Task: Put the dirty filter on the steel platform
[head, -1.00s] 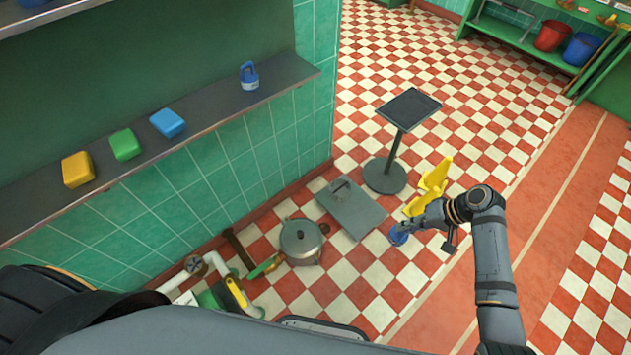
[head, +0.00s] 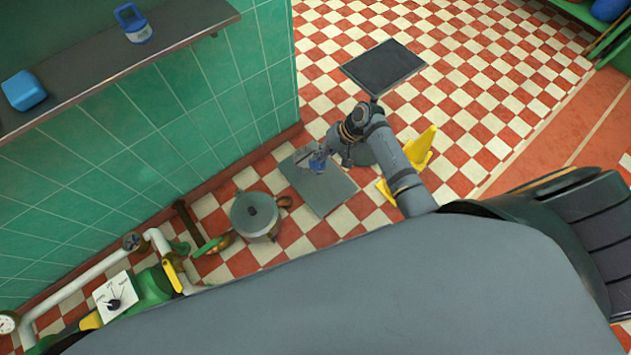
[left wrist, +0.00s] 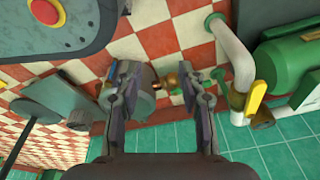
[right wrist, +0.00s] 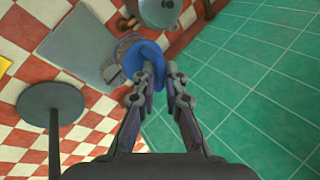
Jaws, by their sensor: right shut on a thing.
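My right gripper (head: 322,153) is shut on the dirty filter, a blue rounded piece with a grey-brown ring (right wrist: 147,55). It is held above the grey floor plate (head: 325,195). In the right wrist view the fingers (right wrist: 160,76) partly cover it. A stand with a dark square top (head: 383,67) rises behind my right forearm. I cannot tell for certain whether the plate or the stand top is the steel platform. My left gripper (left wrist: 161,85) is open and empty in the left wrist view; it is out of the head view.
A lidded pot (head: 255,215) stands left of the plate. A yellow floor sign (head: 422,148) stands right of my right forearm. White pipes (head: 75,285) and a green machine (head: 152,288) are at lower left. A blue-handled container (head: 134,25) stands on the wall shelf (head: 95,65).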

